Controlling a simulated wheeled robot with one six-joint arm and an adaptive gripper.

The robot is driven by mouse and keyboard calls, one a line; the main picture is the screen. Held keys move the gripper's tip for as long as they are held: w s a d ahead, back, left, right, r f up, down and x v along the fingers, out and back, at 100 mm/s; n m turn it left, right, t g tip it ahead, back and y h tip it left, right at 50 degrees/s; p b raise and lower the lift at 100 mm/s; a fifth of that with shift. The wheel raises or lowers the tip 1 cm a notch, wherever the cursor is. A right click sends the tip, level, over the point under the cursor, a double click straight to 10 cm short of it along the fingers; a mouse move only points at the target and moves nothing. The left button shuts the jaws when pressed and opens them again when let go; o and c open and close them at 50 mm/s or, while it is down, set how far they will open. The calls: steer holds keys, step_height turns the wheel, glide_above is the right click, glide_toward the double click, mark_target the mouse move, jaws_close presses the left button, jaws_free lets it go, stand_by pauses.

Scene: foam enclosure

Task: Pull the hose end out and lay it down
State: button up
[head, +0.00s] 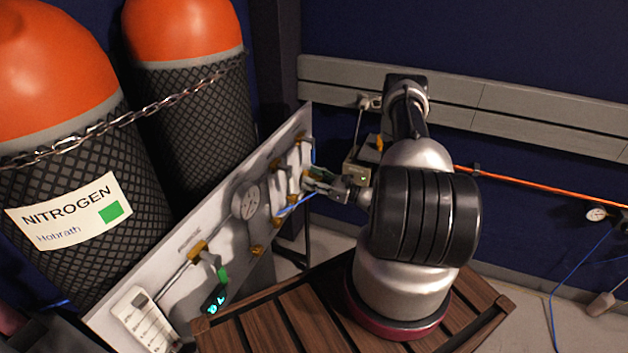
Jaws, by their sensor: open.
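My gripper (318,181) is open at the right part of the upright grey panel (165,290), close to its brass fittings. A thin blue hose (298,205) runs just below the gripper toward the panel. Its end at the panel is small, and I cannot tell whether it sits in a fitting or whether the fingers touch it. My arm hides what lies behind the gripper to the right.
Two orange-topped cylinders, one labelled nitrogen (75,215), stand behind a chain (120,118) at the left. The panel carries a round gauge (245,200) and a green-handled valve (221,274). A slatted wooden surface (265,325) lies in front.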

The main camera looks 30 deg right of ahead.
jaws_close()
steer(key=o, duration=0.5)
jaws_free()
steer(key=v, duration=1.2)
steer(key=shift+d, duration=0.1)
